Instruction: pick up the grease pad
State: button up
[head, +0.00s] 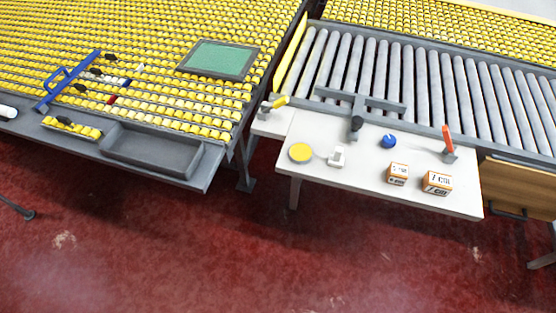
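I cannot tell for sure which thing is the grease pad. A flat round yellow disc (300,152) lies near the left end of the white side table (340,180). A small white object (337,157) sits just right of it, apart or barely touching. A flat green rectangular panel in a dark frame (219,59) lies on the yellow roller table (150,30). My gripper is not in view.
On the white table are a blue ball-like object (388,141), two orange-and-white boxes (437,184) and an upright orange-handled clamp (448,142). A grey roller conveyor (420,80) runs behind. An empty grey tray (150,148) is at left. Red floor (240,250) in front is open.

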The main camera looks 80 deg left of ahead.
aim_at(336, 161)
jog(key=u, duration=2.35)
